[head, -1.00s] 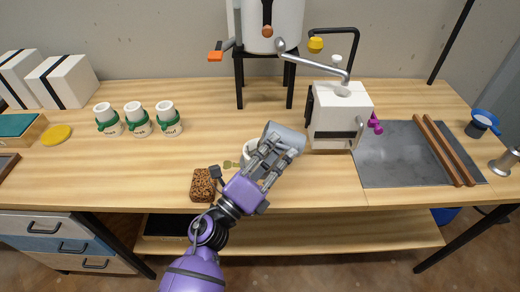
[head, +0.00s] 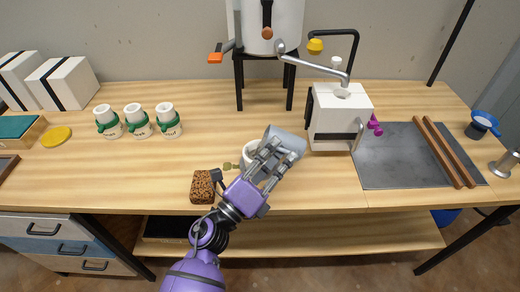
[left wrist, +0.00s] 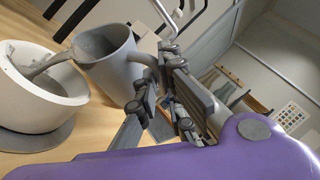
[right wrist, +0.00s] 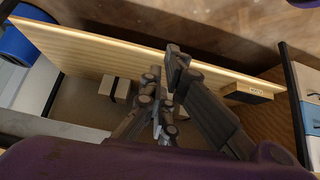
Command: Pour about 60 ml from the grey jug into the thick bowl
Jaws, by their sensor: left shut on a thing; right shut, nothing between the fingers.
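The grey jug (head: 290,142) is held tilted in my left gripper (head: 268,160), above the table. In the left wrist view the jug (left wrist: 105,58) leans to the left, and a grey stream (left wrist: 45,63) runs from its lip into the white, thick-walled bowl (left wrist: 30,108). Grey liquid shows inside the bowl. The bowl stands upright on a grey disc (left wrist: 40,140). In the head view the bowl (head: 250,148) is partly hidden behind the jug and gripper. My left fingers are shut at the jug's handle side. My right gripper (right wrist: 168,78) shows only in the right wrist view, shut and empty.
A brown speckled block (head: 203,187) lies left of my left gripper. A white machine (head: 338,118) with a lever stands right of the jug. Several white bottles with green bands (head: 138,120) stand at the left. The right gripper is beside the table's lower shelf (right wrist: 150,55).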

